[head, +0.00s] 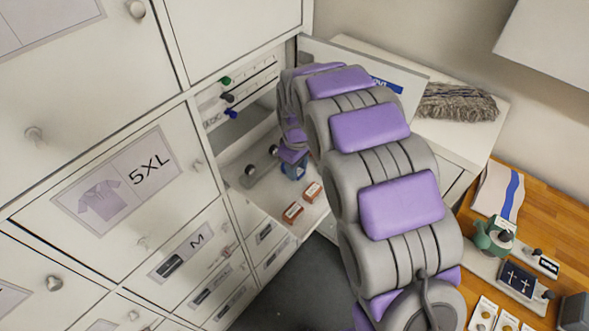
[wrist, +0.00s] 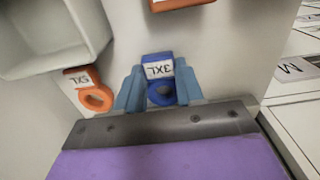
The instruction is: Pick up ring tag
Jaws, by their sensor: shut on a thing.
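A blue ring tag (wrist: 160,92) with a white label reading 3XL sits between the fingers of my gripper (wrist: 158,92) in the wrist view. The blue-grey fingers are shut on it from both sides. An orange ring tag (wrist: 90,90) lies on the pale surface just left of the fingers; its label is upside down. In the head view my gripper (head: 293,166) is inside the open cabinet compartment, largely hidden by my arm. Two orange tags (head: 293,212) (head: 312,191) lie on the shelf in front of it. I cannot tell whether the blue tag touches the shelf.
An orange thing (wrist: 180,3) shows at the wrist view's top edge and a white bin (wrist: 55,35) at left. White cabinet doors (head: 115,185) flank the compartment on the left. Coloured knobs (head: 228,97) line a rail. A wooden table (head: 560,215) with several items stands right.

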